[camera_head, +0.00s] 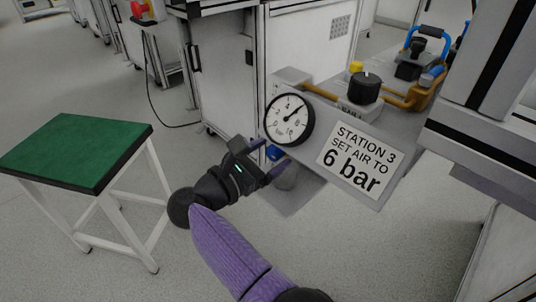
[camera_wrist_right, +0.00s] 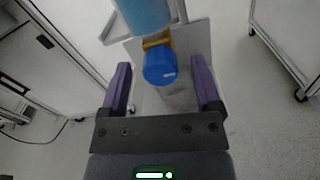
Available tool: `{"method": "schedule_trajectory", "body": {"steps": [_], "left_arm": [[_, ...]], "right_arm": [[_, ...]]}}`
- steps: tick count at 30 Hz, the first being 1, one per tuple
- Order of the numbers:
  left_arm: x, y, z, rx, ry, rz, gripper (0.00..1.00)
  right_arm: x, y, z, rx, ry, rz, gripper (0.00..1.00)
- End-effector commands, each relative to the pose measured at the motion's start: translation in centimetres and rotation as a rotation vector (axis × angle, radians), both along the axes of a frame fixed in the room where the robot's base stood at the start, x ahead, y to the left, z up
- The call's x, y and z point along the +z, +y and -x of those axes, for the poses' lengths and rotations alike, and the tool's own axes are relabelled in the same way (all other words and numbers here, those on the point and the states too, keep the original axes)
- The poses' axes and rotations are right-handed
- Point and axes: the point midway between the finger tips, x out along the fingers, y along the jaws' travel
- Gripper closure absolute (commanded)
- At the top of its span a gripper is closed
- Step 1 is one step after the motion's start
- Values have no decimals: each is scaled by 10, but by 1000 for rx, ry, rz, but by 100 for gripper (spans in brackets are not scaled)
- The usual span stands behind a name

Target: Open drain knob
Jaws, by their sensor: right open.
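The drain knob (camera_wrist_right: 160,66) is a small blue knob with a white mark, below a brass fitting (camera_wrist_right: 157,42) and a light blue cylinder (camera_wrist_right: 146,15) in the right wrist view. In the head view a bit of the blue knob (camera_head: 273,153) shows below the pressure gauge (camera_head: 289,120), partly hidden by my gripper. My right gripper (camera_head: 270,157) is open, its purple fingers on either side of the knob. In the wrist view gaps show between the knob and both fingers (camera_wrist_right: 162,80). I cannot tell how deep the knob sits between them. My left gripper is not in view.
A panel sign (camera_head: 360,157) reads "STATION 3 SET AIR TO 6 bar". A black knob (camera_head: 365,87) stands on the unit behind it. A green-topped stool (camera_head: 75,150) stands at left. A grey cabinet (camera_head: 225,75) is behind. Floor between stool and unit is clear.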

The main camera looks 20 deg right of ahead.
Motion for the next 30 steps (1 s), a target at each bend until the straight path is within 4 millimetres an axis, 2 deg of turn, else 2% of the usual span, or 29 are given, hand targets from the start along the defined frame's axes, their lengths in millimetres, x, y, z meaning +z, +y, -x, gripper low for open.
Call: {"method": "schedule_trajectory", "body": {"steps": [4,15,16,23,30], "left_arm": [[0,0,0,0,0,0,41],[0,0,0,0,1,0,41],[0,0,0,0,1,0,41],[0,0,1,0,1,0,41],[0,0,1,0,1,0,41]], "right_arm": [[0,0,0,0,0,0,19],[0,0,0,0,0,0,97],[0,0,0,0,0,0,100],[0,0,0,-1,13,5,100],[0,0,0,-3,118,41,100]]}}
